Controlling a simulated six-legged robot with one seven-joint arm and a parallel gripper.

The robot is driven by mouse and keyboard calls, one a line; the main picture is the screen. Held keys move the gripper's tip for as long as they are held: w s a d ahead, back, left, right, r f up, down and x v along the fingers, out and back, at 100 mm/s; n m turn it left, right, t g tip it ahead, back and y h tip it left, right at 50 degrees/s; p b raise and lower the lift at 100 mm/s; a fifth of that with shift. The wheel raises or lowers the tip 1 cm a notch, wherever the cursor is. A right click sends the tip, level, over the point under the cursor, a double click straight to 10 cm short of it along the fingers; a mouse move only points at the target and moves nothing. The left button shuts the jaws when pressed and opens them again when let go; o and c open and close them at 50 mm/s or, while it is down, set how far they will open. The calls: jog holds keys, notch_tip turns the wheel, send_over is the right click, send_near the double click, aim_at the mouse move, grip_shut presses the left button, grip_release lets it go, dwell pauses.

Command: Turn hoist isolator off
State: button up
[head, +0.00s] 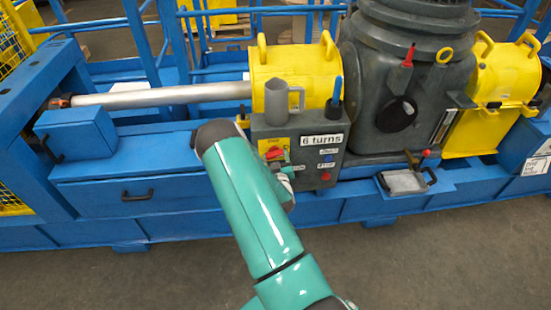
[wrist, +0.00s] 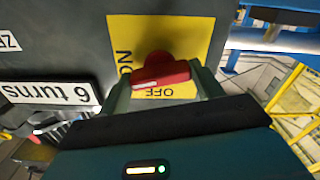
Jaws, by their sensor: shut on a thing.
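The hoist isolator is a red rotary handle (wrist: 160,76) on a yellow plate (wrist: 193,35) marked ON and OFF. In the wrist view the handle lies nearly level across the picture, slightly tilted, with ON at its left and OFF just below it. My gripper (wrist: 160,84) is shut on the handle, one green finger at each end. In the head view the red handle (head: 273,153) shows small on the front of the grey control box (head: 308,133), and my arm partly hides the box's lower left.
The box carries a "6 turns" sign (head: 322,141), a blue button (head: 327,158) and a red button (head: 325,176). A grey cup-like holder (head: 277,103) and a blue handle (head: 337,91) stand above it. Open floor (head: 420,250) lies in front of the blue frame.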

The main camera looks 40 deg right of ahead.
jog(key=n, duration=0.4)
jog(key=shift+n, duration=0.3)
jog(key=n, duration=0.3)
jog(key=shift+n, duration=0.4)
jog(key=n, duration=0.6)
jog(key=shift+n, duration=0.4)
jog(key=o, duration=1)
jog(key=shift+s, duration=0.1)
jog(key=v, duration=1.3)
jog(key=shift+s+a, duration=0.25)
jog(key=shift+a, duration=0.1)
jog(key=shift+w, duration=0.1)
